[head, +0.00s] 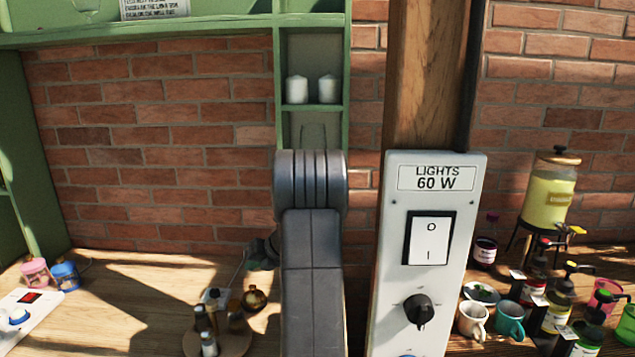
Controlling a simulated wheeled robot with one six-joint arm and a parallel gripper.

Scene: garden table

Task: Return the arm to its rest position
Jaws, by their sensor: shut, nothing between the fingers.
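My arm (311,265) rises from the bottom edge in the middle of the head view, with a rounded grey joint (310,185) at its top. My gripper cannot be made out; the arm's own links hide what lies behind them. A small dark object (262,252) shows just left of the arm, partly covered by it, and I cannot tell what it is.
A white lights panel (455,225) on a wooden post (425,75) stands close right of my arm. Bottles on a round tray (232,343) are left. Mugs, bottles and a yellow drink dispenser (550,197) crowd the right. Green shelving (348,90) stands behind.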

